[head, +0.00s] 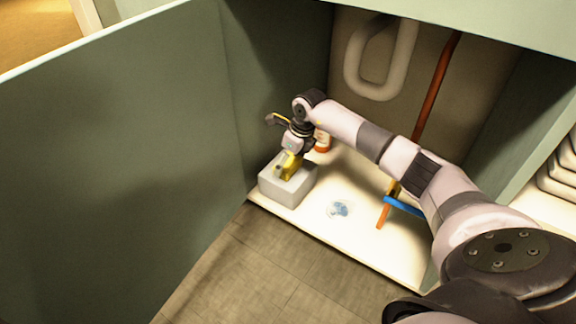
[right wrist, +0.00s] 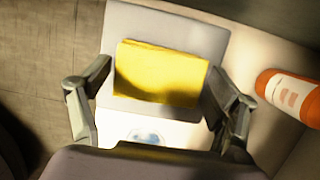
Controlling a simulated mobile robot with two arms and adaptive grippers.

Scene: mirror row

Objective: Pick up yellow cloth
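The yellow cloth (head: 291,166) lies on top of a light grey box (head: 286,192) at the front left of the open cabinet. In the right wrist view the cloth (right wrist: 158,76) looks like a flat folded block. My right gripper (head: 290,158) points down just above the cloth. In the right wrist view its fingers are spread wide, one on each side of the cloth, with the cloth showing between them. I cannot tell whether they touch it. My left gripper is not in view.
An orange and white bottle (head: 323,140) stands behind the gripper. A small bluish item (head: 338,208) lies on the cabinet floor, and a blue tool (head: 402,205) is to the right. A white pipe (head: 381,90) hangs at the back. The open door (head: 125,150) bounds the left.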

